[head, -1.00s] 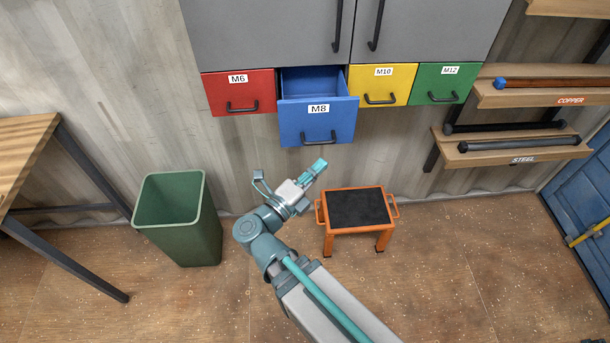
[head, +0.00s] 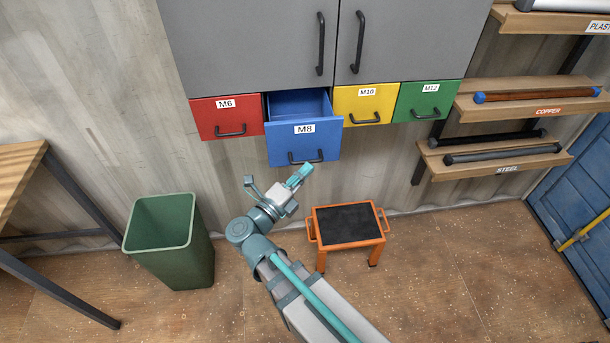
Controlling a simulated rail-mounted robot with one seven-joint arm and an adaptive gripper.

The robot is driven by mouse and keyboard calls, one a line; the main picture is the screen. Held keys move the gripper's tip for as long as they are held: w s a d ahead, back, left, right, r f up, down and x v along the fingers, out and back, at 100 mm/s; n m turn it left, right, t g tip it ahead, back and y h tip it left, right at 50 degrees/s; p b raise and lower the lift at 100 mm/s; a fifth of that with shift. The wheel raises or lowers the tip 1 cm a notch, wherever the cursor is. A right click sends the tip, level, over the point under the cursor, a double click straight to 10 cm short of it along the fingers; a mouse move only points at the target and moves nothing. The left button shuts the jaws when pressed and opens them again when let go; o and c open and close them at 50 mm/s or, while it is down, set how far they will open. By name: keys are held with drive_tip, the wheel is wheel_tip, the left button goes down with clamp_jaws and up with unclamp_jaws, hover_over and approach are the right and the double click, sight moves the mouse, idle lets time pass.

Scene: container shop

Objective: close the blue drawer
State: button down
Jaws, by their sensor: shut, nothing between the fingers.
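The blue drawer (head: 304,145), labelled M8, is pulled out of the cabinet row, and its empty-looking inside shows from above. Its dark handle (head: 306,158) is on the front face. My gripper (head: 300,176) is shut and empty. In the picture it sits just below the drawer's handle; I cannot tell how far it is from the front face.
A red drawer (head: 226,117) is on the left; yellow (head: 365,104) and green (head: 424,101) drawers are on the right, all shut. Below stand an orange step stool (head: 346,218) and a green bin (head: 170,240). Shelves with rods (head: 495,152) are at right.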

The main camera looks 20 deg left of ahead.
drive_tip(key=w+a+b, duration=0.1)
drive_tip(key=w+a, duration=0.1)
drive_tip(key=w, duration=0.2)
drive_tip(key=w+a+b, duration=0.2)
drive_tip(key=w, duration=0.1)
drive_tip(key=w+a+b, duration=0.2)
drive_tip(key=w+a, duration=0.1)
drive_tip(key=w, duration=0.1)
drive_tip(key=shift+w+a+f, duration=0.1)
drive_tip(key=shift+w, duration=0.25)
drive_tip(key=shift+w+a, duration=0.15)
drive_tip(key=shift+w+a+r, duration=0.1)
drive_tip(key=shift+r, duration=0.2)
